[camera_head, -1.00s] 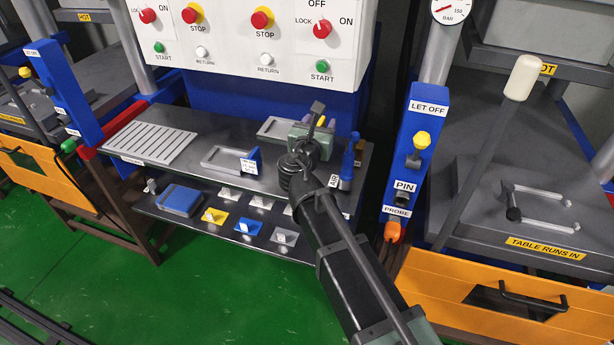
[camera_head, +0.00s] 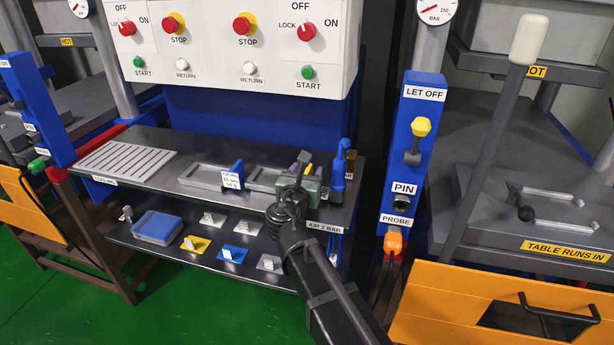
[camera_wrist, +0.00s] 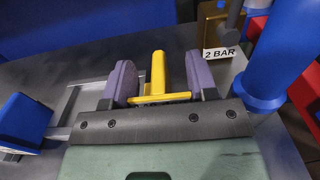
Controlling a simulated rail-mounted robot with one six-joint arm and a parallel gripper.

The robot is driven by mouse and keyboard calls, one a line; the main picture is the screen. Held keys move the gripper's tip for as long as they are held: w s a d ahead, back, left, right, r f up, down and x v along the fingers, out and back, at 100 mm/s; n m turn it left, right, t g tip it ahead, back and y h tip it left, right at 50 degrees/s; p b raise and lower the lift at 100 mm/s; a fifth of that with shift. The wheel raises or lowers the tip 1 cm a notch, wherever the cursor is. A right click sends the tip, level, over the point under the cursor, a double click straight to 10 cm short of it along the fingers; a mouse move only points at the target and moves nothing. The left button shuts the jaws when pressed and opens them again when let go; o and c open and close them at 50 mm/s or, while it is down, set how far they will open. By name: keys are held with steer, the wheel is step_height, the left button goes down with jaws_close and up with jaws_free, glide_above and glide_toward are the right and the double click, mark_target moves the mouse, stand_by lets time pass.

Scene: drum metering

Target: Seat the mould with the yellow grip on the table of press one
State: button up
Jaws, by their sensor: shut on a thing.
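My gripper (camera_wrist: 160,82) is shut on a yellow grip (camera_wrist: 158,75), which stands between its two purple fingers in the wrist view. In the head view my gripper (camera_head: 305,168) is over the right end of the upper shelf, and only a bit of yellow shows at its fingers. The mould body under the grip is hidden, so I cannot tell whether it touches the shelf. A press with a dark table (camera_head: 550,225) stands at the right, and another press's table (camera_head: 85,95) shows at the left. I see no press number on either.
The upper shelf (camera_head: 190,197) holds a slotted plate (camera_head: 125,160), grey frames and a blue piece with a card (camera_head: 233,178). Blue fittings (camera_head: 340,170) stand close right of my gripper. A blue LET OFF post (camera_head: 413,150) and a white-knobbed lever (camera_head: 492,130) stand before the right press.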

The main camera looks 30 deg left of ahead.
steer(key=o, duration=1.3)
steer(key=shift+f, duration=0.1)
steer(key=shift+c, duration=0.2)
steer(key=shift+r+p, duration=0.25)
steer(key=shift+p, duration=0.05)
steer(key=v, duration=1.2)
steer(key=c, duration=0.6)
